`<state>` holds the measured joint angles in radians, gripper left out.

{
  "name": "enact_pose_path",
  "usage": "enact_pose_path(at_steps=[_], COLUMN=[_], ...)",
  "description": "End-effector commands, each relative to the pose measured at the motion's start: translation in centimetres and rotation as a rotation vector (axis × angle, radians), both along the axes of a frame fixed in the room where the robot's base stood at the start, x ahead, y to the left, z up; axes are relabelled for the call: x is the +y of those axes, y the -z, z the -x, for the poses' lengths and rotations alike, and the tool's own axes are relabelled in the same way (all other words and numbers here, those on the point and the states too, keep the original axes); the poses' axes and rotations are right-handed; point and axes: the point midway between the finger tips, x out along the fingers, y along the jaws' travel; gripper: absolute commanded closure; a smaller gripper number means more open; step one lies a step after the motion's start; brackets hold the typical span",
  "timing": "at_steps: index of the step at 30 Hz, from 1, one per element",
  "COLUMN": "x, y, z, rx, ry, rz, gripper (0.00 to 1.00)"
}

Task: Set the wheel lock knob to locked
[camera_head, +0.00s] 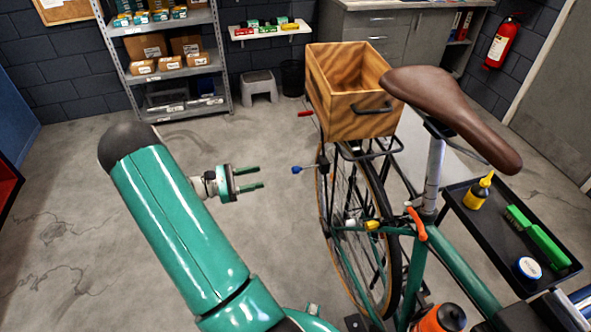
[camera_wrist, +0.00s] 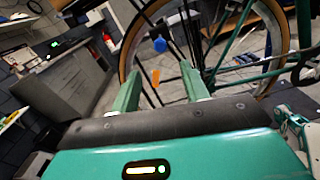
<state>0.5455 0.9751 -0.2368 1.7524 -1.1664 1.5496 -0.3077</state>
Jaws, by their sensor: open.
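The bike's rear wheel (camera_head: 372,240) stands right of my gripper (camera_head: 260,177) in the head view. A blue knob (camera_head: 296,169) sticks out to the left on a dark stem beside the wheel. A yellow part (camera_head: 372,226) is near the hub, and an orange lever (camera_head: 417,224) is at the seat tube. I cannot tell for certain which is the wheel lock knob. My gripper is open and empty, apart from the blue knob and left of it. In the wrist view, the blue knob (camera_wrist: 159,44) shows beyond and between the fingers, with an orange piece (camera_wrist: 155,78) below it.
A wooden crate (camera_head: 366,110) sits above the wheel, and a brown saddle (camera_head: 450,105) is to its right. A black tray (camera_head: 503,251) holds a bottle, brush and tin at the right. A metal shelf (camera_head: 180,84) stands at the back. The floor left of the wheel is clear.

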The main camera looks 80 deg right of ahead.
Motion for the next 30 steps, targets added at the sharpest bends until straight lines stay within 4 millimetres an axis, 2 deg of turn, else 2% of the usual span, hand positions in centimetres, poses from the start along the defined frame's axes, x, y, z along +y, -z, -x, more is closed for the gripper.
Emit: enact_pose_path(at_steps=[5,21,25,30], x=[-0.9,-5.9,-6.7,-7.0], y=[0.0,0.1,0.1,0.1], z=[1.5,10.1,11.3,11.7], rx=[0.004,0.001,0.000,0.001], ry=[0.001,0.003,0.001,-0.002], rz=[-0.001,-0.001,-0.001,-0.001], gripper=[0.55,0.55,0.55,0.55])
